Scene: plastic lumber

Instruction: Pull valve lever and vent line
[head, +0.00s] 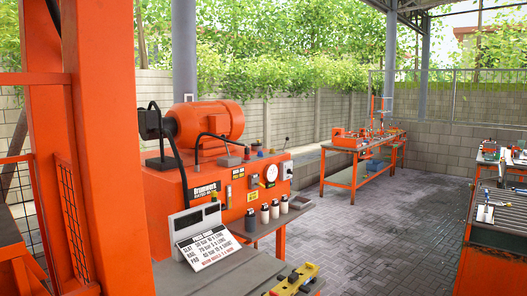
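An orange hydraulic-style machine (170,205) stands at the left of the head view, with an orange motor (210,124) on top. Its front panel carries a round white gauge (271,173), a small dark-and-yellow fitting (254,182) and several labels. A black curved line (212,136) runs over its top. A yellow block with dark knobs or handles (297,279) lies at the bottom edge, partly cut off. I cannot tell which part is the valve lever or the vent line. Neither of my grippers is in view.
A price-style sign (206,248) and a grey bench (240,271) stand before the machine. An orange post (45,140) blocks the near left. Another orange workbench (362,150) stands farther back, and a tool bench (500,225) at the right. The paved floor (385,235) between is clear.

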